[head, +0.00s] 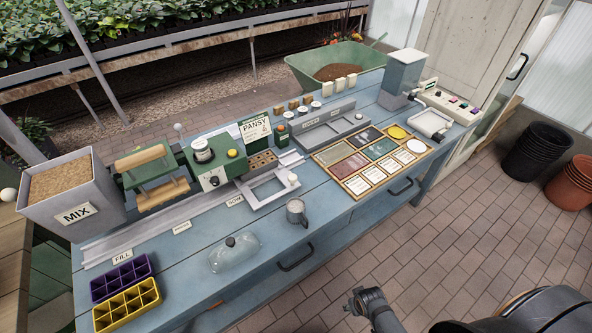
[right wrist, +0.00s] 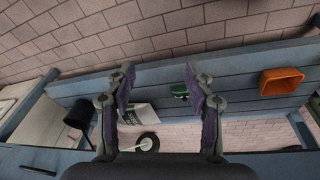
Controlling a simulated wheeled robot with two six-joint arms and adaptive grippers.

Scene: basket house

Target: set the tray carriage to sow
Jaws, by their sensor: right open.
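The tray carriage (head: 257,202) is a pale open frame with a white knob (head: 293,179), on a grey rail (head: 150,232) along the bench. The carriage stands at the right part of the rail, beside the SOW label (head: 235,200), below the PANSY sign (head: 255,129). The FILL label (head: 122,258) and a middle label (head: 181,227) lie farther left. My right gripper (head: 357,302) is in front of the bench, away from the carriage; in the right wrist view its fingers (right wrist: 160,82) are spread and empty. My left gripper is not seen.
A metal mug (head: 297,213) and a glass cloche (head: 236,254) stand in front of the carriage. Purple (head: 121,275) and yellow (head: 127,306) cell trays lie at the left end. A MIX hopper (head: 70,200) and green machines line the back. The brick floor before the bench is open.

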